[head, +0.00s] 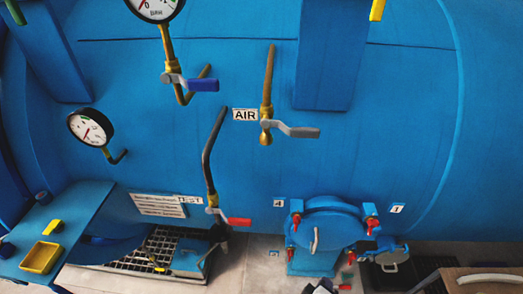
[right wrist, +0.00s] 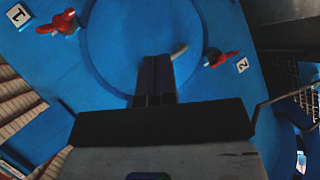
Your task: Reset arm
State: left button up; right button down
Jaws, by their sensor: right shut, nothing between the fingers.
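My right gripper (head: 322,287) shows only in part at the bottom edge of the head view, in front of and below the round blue hatch (head: 325,222). In the right wrist view its two dark fingers (right wrist: 157,64) are together with nothing between them. They point at the blue hatch face (right wrist: 130,30), and I cannot tell the exact gap. A grey lever end shows just beyond the fingertips. Red clamp handles (right wrist: 58,24) and another red one (right wrist: 214,58) sit at the hatch's rim, by labels 1 and 2. My left gripper is not in view.
The blue vessel wall carries a lower gauge (head: 90,127), a blue-handled valve (head: 190,84), a grey-handled valve (head: 290,129) by the AIR label and a red-handled valve (head: 228,218). A yellow tray (head: 41,257) sits on a blue shelf (head: 75,215) at left. Floor grates lie below.

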jog(key=s+d+r+m+g+y+p, duration=0.1)
jog(key=s+r+m+g+y+p, duration=0.2)
jog(key=s, duration=0.9)
jog(key=s+d+r+m+g+y+p, duration=0.2)
jog(key=s+r+p, duration=0.5)
jog(key=s, duration=0.5)
jog(key=shift+d+r+m+g+y+p, duration=0.2)
jog(key=shift+r+m+g+y+p, duration=0.15)
jog(key=shift+r+m+g+y, duration=0.55)
jog(key=shift+f, duration=0.1)
